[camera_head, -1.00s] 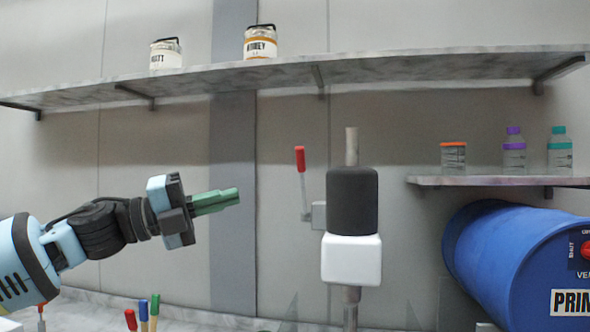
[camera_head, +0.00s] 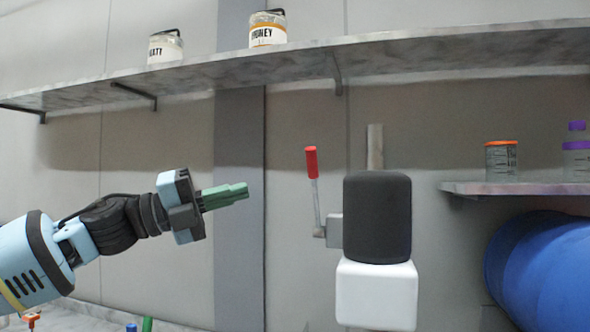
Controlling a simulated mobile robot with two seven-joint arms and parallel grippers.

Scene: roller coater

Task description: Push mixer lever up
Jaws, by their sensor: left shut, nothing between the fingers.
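The mixer (camera_head: 377,218) has a black cylindrical body above a white block, with a grey shaft on top. Its lever (camera_head: 316,192) is a thin metal rod with a red grip, on a grey bracket at the mixer's left side. The lever points up, tilted slightly left. My left gripper (camera_head: 245,190) is left of the lever, apart from it, at about the height of its rod in the picture. Its green fingers are together, empty and pointing right. My right gripper is not in view.
A long marble shelf (camera_head: 230,74) with two labelled jars runs above. A smaller shelf (camera_head: 520,188) at right holds an orange-lidded jar (camera_head: 501,161) and a purple-capped bottle (camera_head: 576,152). The space between my left gripper and the lever is clear.

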